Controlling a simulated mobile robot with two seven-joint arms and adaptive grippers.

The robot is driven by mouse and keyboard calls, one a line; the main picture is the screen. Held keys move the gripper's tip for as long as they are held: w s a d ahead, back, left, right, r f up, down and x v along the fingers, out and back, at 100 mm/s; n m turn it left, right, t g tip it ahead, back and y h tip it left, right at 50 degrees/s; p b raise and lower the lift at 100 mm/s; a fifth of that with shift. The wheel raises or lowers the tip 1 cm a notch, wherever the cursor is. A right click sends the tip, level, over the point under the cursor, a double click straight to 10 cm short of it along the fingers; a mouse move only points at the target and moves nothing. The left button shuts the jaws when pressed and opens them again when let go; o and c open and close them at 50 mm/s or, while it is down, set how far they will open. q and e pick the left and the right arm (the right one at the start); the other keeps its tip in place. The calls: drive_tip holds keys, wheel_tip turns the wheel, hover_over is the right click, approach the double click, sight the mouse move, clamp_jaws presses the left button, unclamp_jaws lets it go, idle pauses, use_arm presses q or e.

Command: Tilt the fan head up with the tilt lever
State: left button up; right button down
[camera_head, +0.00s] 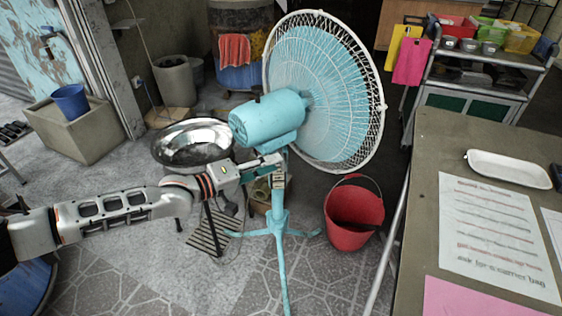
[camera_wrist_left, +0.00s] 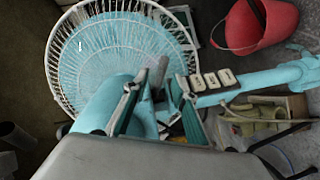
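The turquoise pedestal fan has its motor housing (camera_head: 265,118) facing me and its white-rimmed grille (camera_head: 325,90) facing away. My left gripper (camera_head: 272,168) is just below the motor housing, at the top of the fan's post (camera_head: 280,212). In the left wrist view the two fingers (camera_wrist_left: 160,112) stand apart, with the motor (camera_wrist_left: 103,100) on the left and a row of pale buttons (camera_wrist_left: 212,81) on the right. A short grey piece (camera_wrist_left: 157,74) shows between and beyond the fingers; I cannot tell surely whether it is the tilt lever, or whether the fingers touch it. My right gripper is not in view.
A red bucket (camera_head: 354,214) stands right of the fan's base. A metal bowl (camera_head: 192,143) on a stand is behind my left gripper. A table (camera_head: 425,190) with papers and a white tray (camera_head: 508,169) fills the right side.

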sight(279, 147)
use_arm(q)
drive_tip(key=x, duration=0.3)
drive_tip(key=shift+w+d+f+b, duration=0.15)
drive_tip(key=shift+d+f+b, duration=0.15)
drive_tip(key=shift+b, duration=0.05)
drive_tip(key=shift+w+d+r, duration=0.15)
drive_tip(key=shift+w+d, duration=0.1)
drive_tip(key=shift+d, duration=0.05)
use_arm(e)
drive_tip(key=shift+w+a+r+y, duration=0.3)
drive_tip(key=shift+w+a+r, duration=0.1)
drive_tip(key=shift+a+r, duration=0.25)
use_arm(q)
drive_tip(key=shift+c, duration=0.4)
